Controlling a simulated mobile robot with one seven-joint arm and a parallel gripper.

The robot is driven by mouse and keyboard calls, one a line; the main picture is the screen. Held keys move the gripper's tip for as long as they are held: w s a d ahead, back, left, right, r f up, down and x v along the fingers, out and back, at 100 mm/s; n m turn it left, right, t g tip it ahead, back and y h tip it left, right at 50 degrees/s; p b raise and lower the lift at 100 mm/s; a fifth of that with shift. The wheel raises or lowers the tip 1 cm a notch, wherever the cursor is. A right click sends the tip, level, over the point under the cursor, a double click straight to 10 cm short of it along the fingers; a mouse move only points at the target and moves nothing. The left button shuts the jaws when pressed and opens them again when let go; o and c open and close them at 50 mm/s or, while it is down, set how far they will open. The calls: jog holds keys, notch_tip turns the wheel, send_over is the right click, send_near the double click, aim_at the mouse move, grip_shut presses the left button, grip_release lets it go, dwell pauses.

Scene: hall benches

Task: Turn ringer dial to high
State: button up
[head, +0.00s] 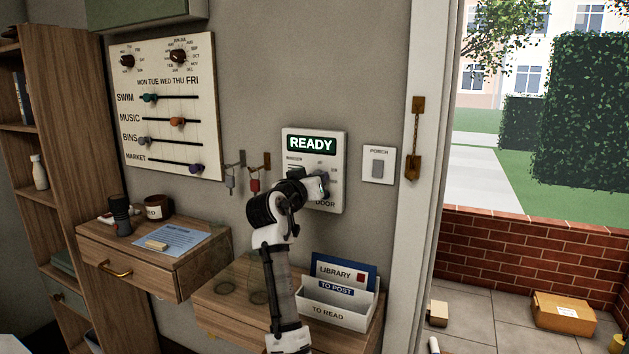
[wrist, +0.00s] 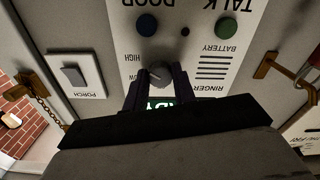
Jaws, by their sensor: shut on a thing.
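The white door panel (head: 338,147) hangs on the wall with a green READY display (head: 311,145). Its ringer dial (wrist: 157,69) is a small grey round knob in the wrist view, where the panel appears upside down. HIGH and LOW labels are left of the dial there, with HIGH above LOW in the picture. A pale mark shows on the dial, but its exact heading is hard to tell. My gripper (head: 322,184) is at the panel, shut on the dial, with dark fingers (wrist: 157,81) on either side. My gripper hides the dial in the head view.
A porch switch (head: 378,167) is right of the panel, and a door chain (head: 414,140) hangs on the frame. Keys (head: 254,184) hang left of my gripper. A letter holder (head: 337,308) stands on the shelf below. Blue (wrist: 147,25) and green (wrist: 226,28) buttons are near the dial.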

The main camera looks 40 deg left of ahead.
jog(key=o, duration=1)
jog(key=shift+s, duration=0.1)
jog(key=shift+b+v, duration=1.55)
jog(key=shift+v, duration=5.3)
jog(key=shift+a, duration=0.15)
